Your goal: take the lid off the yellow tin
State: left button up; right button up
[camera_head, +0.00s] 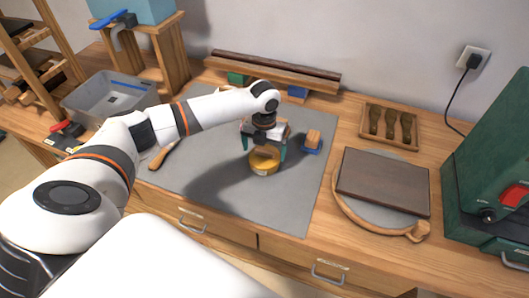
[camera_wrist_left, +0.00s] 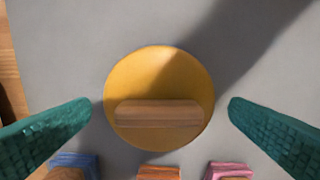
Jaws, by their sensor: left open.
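The yellow tin (camera_head: 264,161) stands on the grey mat in the head view. In the left wrist view its round yellow lid (camera_wrist_left: 160,75) is seen from above, with a wooden bar handle (camera_wrist_left: 159,113) across it. The lid appears to be on the tin; the tin's side is hidden in the wrist view. My left gripper (camera_head: 264,150) points down above the tin. Its two green fingers are apart, one on each side of the lid, with mat visible between each finger and the lid in the wrist view (camera_wrist_left: 160,108). It holds nothing. My right gripper is not in view.
A blue block with a wooden top (camera_head: 312,142) stands close right of the tin. The grey mat (camera_head: 215,205) is clear in front. A dark slab (camera_head: 384,182) lies at the right, a grey bin (camera_head: 108,98) at the left. Wooden beams (camera_head: 275,70) lie behind.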

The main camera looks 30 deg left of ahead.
pick_arm(q)
jog(key=shift+f, duration=0.85)
jog(key=shift+c, duration=0.6)
jog(key=c, duration=0.6)
jog(key=shift+o, duration=0.2)
jog(key=shift+r, duration=0.2)
